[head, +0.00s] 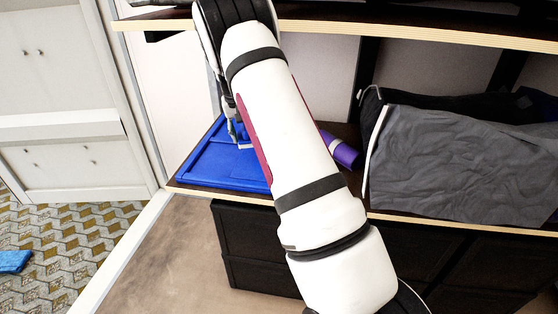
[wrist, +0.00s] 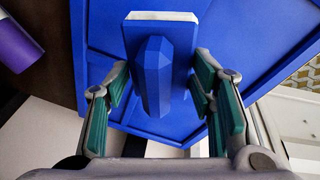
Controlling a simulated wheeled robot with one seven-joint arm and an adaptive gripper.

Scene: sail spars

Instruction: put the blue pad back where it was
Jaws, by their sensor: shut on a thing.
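The blue pad (wrist: 182,40) is a block with a faceted blue grip and a white layer along one edge. In the wrist view it sits between the fingers of my gripper (wrist: 162,78), which is shut on its grip. In the head view my gripper (head: 237,134) is low over the blue tray (head: 212,168) on the shelf, and my arm hides most of the pad. The tray also fills the background of the wrist view (wrist: 245,35). I cannot tell whether the pad touches the tray.
A purple roll (head: 346,156) with a pale band lies right of the tray. Grey cloth (head: 465,165) hangs over the shelf farther right. An upper shelf board (head: 420,38) is above. Dark boxes (head: 250,250) stand below. A small blue item (head: 14,261) lies on the patterned floor.

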